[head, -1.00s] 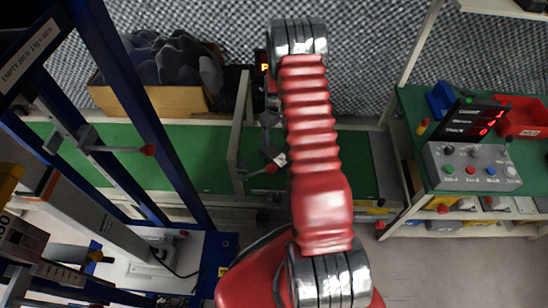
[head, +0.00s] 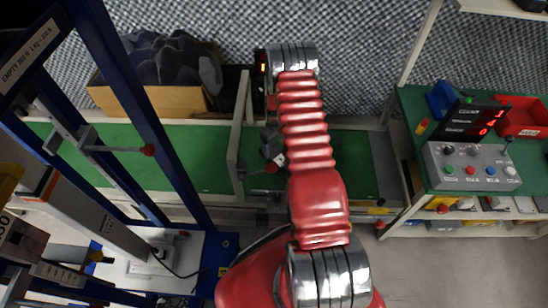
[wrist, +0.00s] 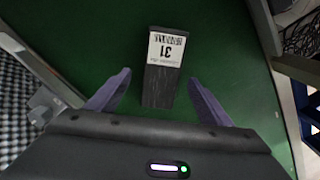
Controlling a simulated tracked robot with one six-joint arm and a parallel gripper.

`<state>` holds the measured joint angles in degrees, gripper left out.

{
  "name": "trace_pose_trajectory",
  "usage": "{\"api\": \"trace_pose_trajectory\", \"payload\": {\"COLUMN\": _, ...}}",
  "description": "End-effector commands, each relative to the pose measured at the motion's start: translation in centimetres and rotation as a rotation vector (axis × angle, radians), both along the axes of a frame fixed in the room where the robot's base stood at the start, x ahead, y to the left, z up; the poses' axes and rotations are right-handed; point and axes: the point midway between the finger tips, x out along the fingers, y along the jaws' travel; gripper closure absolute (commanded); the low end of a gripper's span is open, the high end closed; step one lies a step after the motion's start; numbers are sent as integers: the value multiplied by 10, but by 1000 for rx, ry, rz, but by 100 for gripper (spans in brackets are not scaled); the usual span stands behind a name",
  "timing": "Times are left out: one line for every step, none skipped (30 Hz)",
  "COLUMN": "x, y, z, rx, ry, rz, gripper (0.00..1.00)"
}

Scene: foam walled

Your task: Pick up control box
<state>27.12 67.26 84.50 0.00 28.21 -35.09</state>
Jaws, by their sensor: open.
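A dark box with a white label reading 31 (wrist: 164,62) lies on a green surface in the wrist view. I take it to be the control box, but cannot be sure. My gripper (wrist: 159,78) is open, with one finger on each side of the box's near end and a visible gap on both sides. In the head view my red arm hides much of this spot, and a small white label (head: 280,159) shows beside it. A grey button panel (head: 472,168) stands on the green shelf at the right.
A cardboard box of dark lumps (head: 165,98) stands at the back left. A blue frame (head: 135,95) rises at the left. A pale divider (head: 238,140) stands left of my gripper. A red tray (head: 522,118) sits at the far right.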

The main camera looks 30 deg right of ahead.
Motion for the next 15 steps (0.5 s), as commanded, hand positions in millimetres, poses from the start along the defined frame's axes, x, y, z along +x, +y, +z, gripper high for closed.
{"api": "trace_pose_trajectory", "payload": {"x": 0, "y": 0, "z": 0, "rx": 0, "ry": 0, "rz": 0, "gripper": 27}}
{"api": "trace_pose_trajectory", "payload": {"x": 0, "y": 0, "z": 0, "rx": 0, "ry": 0, "rz": 0, "gripper": 27}}
{"api": "trace_pose_trajectory", "payload": {"x": 0, "y": 0, "z": 0, "rx": 0, "ry": 0, "rz": 0, "gripper": 27}}
{"api": "trace_pose_trajectory", "payload": {"x": 0, "y": 0, "z": 0, "rx": 0, "ry": 0, "rz": 0, "gripper": 27}}
{"api": "trace_pose_trajectory", "payload": {"x": 0, "y": 0, "z": 0, "rx": 0, "ry": 0, "rz": 0, "gripper": 27}}
{"api": "trace_pose_trajectory", "payload": {"x": 0, "y": 0, "z": -1, "rx": 0, "ry": 0, "rz": 0, "gripper": 27}}
{"api": "trace_pose_trajectory", "payload": {"x": 0, "y": 0, "z": -1, "rx": 0, "ry": 1, "rz": 0, "gripper": 27}}
{"api": "trace_pose_trajectory", "payload": {"x": 0, "y": 1, "z": -2, "rx": 1, "ry": 1, "rz": 0, "gripper": 27}}
{"api": "trace_pose_trajectory", "payload": {"x": 0, "y": 1, "z": -5, "rx": 1, "ry": 1, "rz": 0, "gripper": 27}}
{"api": "trace_pose_trajectory", "payload": {"x": -1, "y": 1, "z": -7, "rx": 1, "ry": 2, "rz": 1, "gripper": 27}}
{"api": "trace_pose_trajectory", "payload": {"x": -1, "y": 2, "z": -10, "rx": 2, "ry": 2, "rz": 1, "gripper": 27}}
{"api": "trace_pose_trajectory", "payload": {"x": -1, "y": 2, "z": -14, "rx": 2, "ry": 3, "rz": 1, "gripper": 27}}
{"api": "trace_pose_trajectory", "payload": {"x": -1, "y": 3, "z": -17, "rx": 2, "ry": 2, "rz": 1, "gripper": 27}}
{"api": "trace_pose_trajectory", "payload": {"x": 0, "y": 3, "z": -21, "rx": 1, "ry": 2, "rz": 1, "gripper": 27}}
{"api": "trace_pose_trajectory", "payload": {"x": 0, "y": 3, "z": -26, "rx": 2, "ry": 2, "rz": 1, "gripper": 27}}
